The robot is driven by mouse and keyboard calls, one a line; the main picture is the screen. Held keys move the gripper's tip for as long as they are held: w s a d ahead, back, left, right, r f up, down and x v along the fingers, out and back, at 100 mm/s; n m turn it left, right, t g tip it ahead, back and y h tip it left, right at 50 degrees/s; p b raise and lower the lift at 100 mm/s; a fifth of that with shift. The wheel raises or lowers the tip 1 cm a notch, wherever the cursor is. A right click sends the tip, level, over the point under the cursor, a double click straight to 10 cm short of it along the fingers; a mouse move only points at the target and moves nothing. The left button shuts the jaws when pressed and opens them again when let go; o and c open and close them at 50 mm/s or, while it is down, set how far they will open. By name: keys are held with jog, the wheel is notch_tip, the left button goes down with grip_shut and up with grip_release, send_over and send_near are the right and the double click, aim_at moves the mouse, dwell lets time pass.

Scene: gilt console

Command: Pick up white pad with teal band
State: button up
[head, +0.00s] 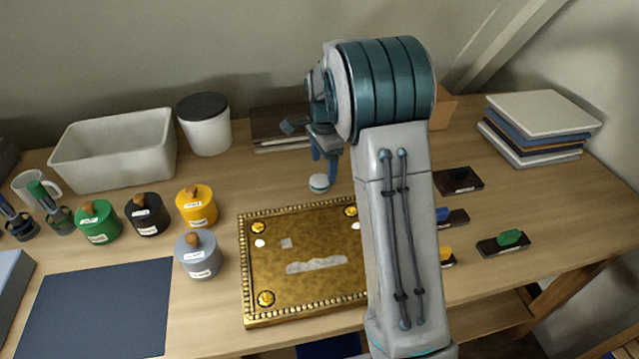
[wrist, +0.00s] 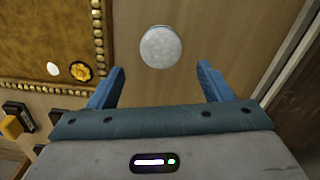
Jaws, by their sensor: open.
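The white pad with a teal band (head: 319,184) is a small round puck on the wooden table, just behind the gilt panel. In the wrist view its pale round top (wrist: 161,47) lies ahead of the fingertips, roughly centred between them. My gripper (head: 328,158) hangs above the pad in the head view, with its blue fingers pointing down. In the wrist view the two blue fingers of my gripper (wrist: 160,78) are spread apart and nothing is between them.
The gilt panel (head: 300,245) lies in front of the pad. Dark-based blocks (head: 502,243) stand to the right. Lidded pots (head: 196,207) and a white bin (head: 115,150) are at left. A dark box (head: 280,125) stands behind the pad. Bare table surrounds it.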

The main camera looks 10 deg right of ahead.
aim_at(320, 179)
jog(key=f, duration=0.5)
jog(key=shift+a, duration=0.4)
jog(key=c, duration=1.1)
jog(key=shift+r, duration=0.65)
notch_tip(320, 179, up, 3)
jog(key=shift+f, duration=0.1)
jog(key=s+d+r, duration=0.2)
jog(key=d, duration=0.1)
jog(key=s+d+r, duration=0.2)
jog(key=d, duration=0.1)
jog(key=s+d+r+b, duration=0.1)
jog(key=s+d+r, duration=0.1)
jog(key=d+r, duration=0.1)
jog(key=shift+d, duration=0.5)
